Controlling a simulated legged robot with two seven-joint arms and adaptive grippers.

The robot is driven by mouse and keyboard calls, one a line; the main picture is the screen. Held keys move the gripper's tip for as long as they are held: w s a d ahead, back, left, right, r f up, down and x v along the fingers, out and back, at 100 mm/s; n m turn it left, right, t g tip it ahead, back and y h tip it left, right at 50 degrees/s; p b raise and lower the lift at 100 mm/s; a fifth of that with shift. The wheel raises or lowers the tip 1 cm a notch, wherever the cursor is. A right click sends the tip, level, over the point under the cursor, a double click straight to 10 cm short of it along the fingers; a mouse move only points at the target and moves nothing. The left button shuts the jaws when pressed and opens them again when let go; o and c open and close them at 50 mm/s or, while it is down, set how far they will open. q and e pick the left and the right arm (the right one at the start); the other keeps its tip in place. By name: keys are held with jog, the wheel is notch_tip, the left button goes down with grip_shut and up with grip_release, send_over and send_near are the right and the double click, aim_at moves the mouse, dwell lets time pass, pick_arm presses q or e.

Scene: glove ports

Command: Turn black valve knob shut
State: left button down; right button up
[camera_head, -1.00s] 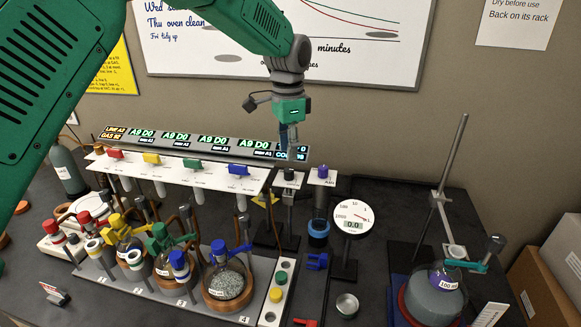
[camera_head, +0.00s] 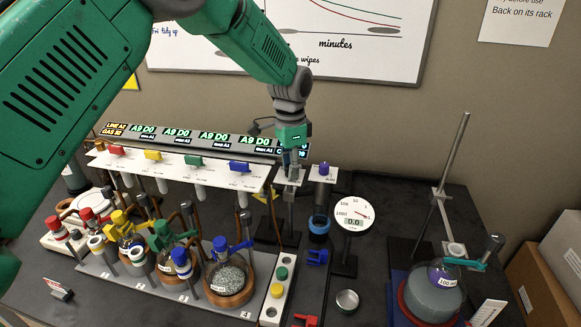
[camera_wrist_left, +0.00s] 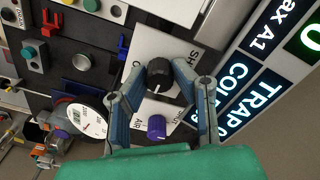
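The black valve knob (camera_wrist_left: 160,78) shows in the left wrist view on a white panel with partly covered lettering. It has a pale pointer mark. My left gripper (camera_wrist_left: 158,70) is open, with one fingertip on each side of the knob; a small gap shows at the left finger, and contact on the right side cannot be told. In the head view my left gripper (camera_head: 291,165) points down over the knob's white plate (camera_head: 287,181) and hides most of the knob. My right gripper is not in view.
A purple knob (camera_head: 323,168) stands just right of the black one; it also shows in the left wrist view (camera_wrist_left: 156,127). A round gauge (camera_head: 354,214) stands in front to the right. Blue, green, yellow and red valves (camera_head: 240,167) line the rack left. A lit display strip (camera_head: 200,140) runs behind.

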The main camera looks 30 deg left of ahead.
pick_arm(q)
jog(key=shift+a+n, duration=0.1)
jog(key=shift+n, duration=0.2)
jog(key=n, duration=0.8)
jog(key=shift+s+n, duration=0.1)
jog(key=shift+n, duration=0.3)
jog(key=n, duration=0.4)
jog(key=shift+n, duration=0.3)
jog(key=shift+f+n, duration=0.1)
jog(key=shift+n, duration=1.8)
jog(key=shift+s, duration=0.1)
jog(key=c, duration=1.6)
grip_release()
jog(key=shift+d+r, duration=0.25)
jog(key=shift+r, duration=0.25)
notch_tip(320, 180, up, 11)
